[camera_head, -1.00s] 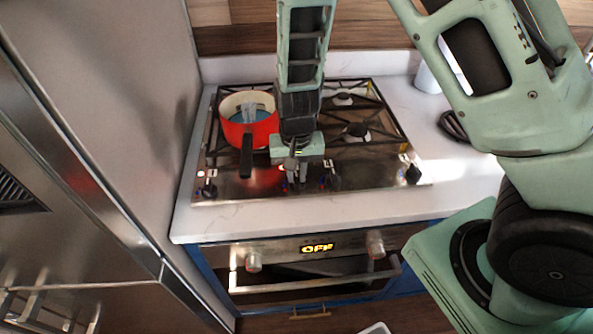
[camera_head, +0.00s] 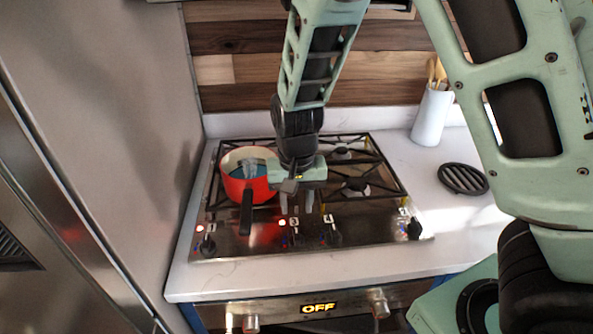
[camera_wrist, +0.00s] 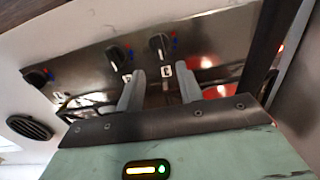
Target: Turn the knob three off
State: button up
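The cooktop (camera_head: 265,240) has a row of black knobs on its front strip. My gripper (camera_head: 297,204) is above and behind these two knobs, touching neither. In the wrist view its two grey fingers (camera_wrist: 160,89) are apart with nothing between them.
A red pot (camera_head: 249,188) stands on the left burner, its dark handle pointing forward, close to my gripper. A black trivet (camera_head: 463,179) and white utensil holder (camera_head: 431,117) stand on the counter. The oven display reads OFF.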

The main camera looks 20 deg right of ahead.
notch_tip(320, 180, up, 9)
dwell(0.3)
dwell(0.4)
jog(key=s+a+n+b, duration=0.1)
jog(key=s+a+n, duration=0.2)
jog(key=s, duration=0.7)
jog(key=s+a+n+b, duration=0.1)
jog(key=s+a+n, duration=0.2)
jog(key=s+n, duration=0.5)
jog(key=s, duration=0.3)
jog(key=shift+a+f+n+y+b, duration=0.15)
jog(key=shift+f+n+y+b, duration=0.15)
jog(key=shift+f, duration=0.05)
